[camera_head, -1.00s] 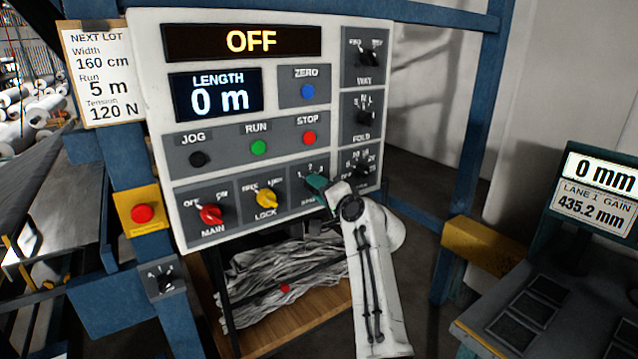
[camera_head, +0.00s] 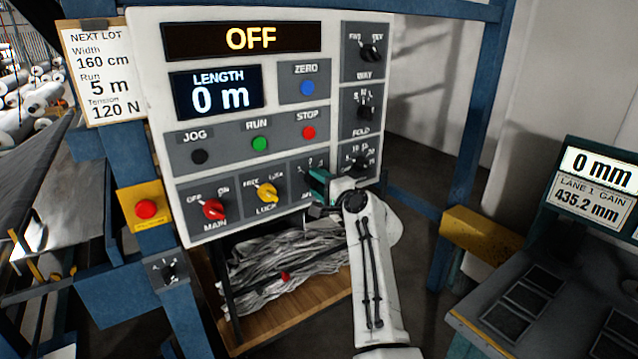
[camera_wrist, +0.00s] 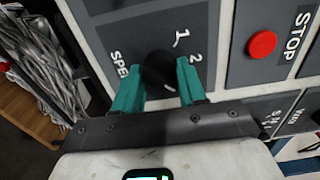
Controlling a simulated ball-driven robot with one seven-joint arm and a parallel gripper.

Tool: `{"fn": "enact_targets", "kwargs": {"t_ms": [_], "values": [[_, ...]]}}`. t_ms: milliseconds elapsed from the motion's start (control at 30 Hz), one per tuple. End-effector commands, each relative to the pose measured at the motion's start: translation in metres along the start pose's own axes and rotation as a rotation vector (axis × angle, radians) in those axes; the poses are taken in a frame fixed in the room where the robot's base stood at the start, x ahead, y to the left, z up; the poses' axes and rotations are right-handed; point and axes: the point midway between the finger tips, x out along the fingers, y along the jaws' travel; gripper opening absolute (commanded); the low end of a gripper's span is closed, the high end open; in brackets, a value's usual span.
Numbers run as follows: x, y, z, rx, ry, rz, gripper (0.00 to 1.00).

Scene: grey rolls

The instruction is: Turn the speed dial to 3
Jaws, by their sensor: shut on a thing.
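The speed dial (camera_wrist: 158,68) is a black round knob on a grey plate, low on the control panel. The wrist view shows it between my gripper's (camera_wrist: 157,82) two teal fingers, which are shut on it. The digits 1 and 2 (camera_wrist: 195,57) and part of the word SPEED show beside it. The 3 mark is not visible, and I cannot tell where the dial points. In the head view my gripper (camera_head: 319,186) hides the dial and much of its plate.
The red MAIN knob (camera_head: 212,209) and yellow LOCK knob (camera_head: 267,193) sit left of my gripper. The WAY (camera_head: 370,53), FOLD (camera_head: 366,111) and lower-right (camera_head: 360,165) knobs stand close on the right. The STOP button (camera_head: 308,132) is above. The display (camera_head: 242,39) reads OFF.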

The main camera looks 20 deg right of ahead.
Motion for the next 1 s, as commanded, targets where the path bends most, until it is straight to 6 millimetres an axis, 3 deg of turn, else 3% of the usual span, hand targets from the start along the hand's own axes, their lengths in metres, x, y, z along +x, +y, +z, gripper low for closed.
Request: {"fn": "enact_targets", "kwargs": {"t_ms": [167, 200, 433, 767, 1000], "values": [[-0.001, 0.001, -0.001, 0.001, 0.002, 0.001, 0.10], [-0.001, 0.001, -0.001, 0.000, 0.002, 0.002, 0.45], [0.000, 0.001, -0.001, -0.001, 0.001, 0.001, 0.66], [-0.003, 0.001, 0.000, -0.002, 0.000, 0.001, 0.66], [-0.029, 0.002, 0.000, -0.003, 0.001, 0.001, 0.66]]}}
